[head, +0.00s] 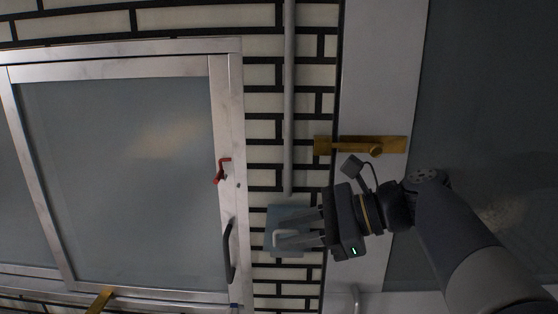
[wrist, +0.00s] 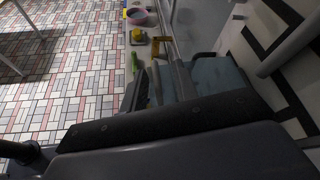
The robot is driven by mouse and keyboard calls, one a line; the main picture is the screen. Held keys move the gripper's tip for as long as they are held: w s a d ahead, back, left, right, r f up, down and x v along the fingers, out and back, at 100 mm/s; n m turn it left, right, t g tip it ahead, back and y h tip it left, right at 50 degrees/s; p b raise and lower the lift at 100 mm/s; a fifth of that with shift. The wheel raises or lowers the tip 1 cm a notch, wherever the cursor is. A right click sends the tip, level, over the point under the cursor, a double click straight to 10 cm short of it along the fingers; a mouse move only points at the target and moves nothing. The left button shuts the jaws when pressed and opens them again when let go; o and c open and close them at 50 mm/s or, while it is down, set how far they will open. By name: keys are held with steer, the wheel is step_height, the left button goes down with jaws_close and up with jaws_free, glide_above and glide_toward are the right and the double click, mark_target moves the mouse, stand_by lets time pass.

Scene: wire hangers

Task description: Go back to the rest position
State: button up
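My gripper (head: 284,228) is in the middle of the head view, pointing left. Its two fingers look spread apart, with nothing clearly held between them. They are in front of a blue-grey box (head: 285,213) on the tiled wall. Whether they touch it cannot be told. A pale bent piece shows by the lower fingertip; I cannot tell what it is. In the wrist view the dark gripper body fills the bottom, and the blue-grey box (wrist: 216,76) lies just right of the fingers. No wire hanger can be made out.
A framed glass door (head: 228,120) with a red latch (head: 221,170) and dark handle (head: 228,250) is at left. A grey pipe (head: 289,100) runs down to the box. A brass latch (head: 340,145) is near my wrist. The wrist view shows open tiled floor (wrist: 70,70) and a pink bowl (wrist: 137,17).

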steer(key=shift+s+d+f+n+t, duration=0.1)
steer(key=shift+s+f+n+t, duration=0.2)
steer(key=shift+f, duration=0.35)
steer(key=shift+f+n, duration=0.4)
steer(key=shift+f, duration=0.1)
steer(key=shift+t, duration=0.3)
steer(key=shift+f, duration=0.1)
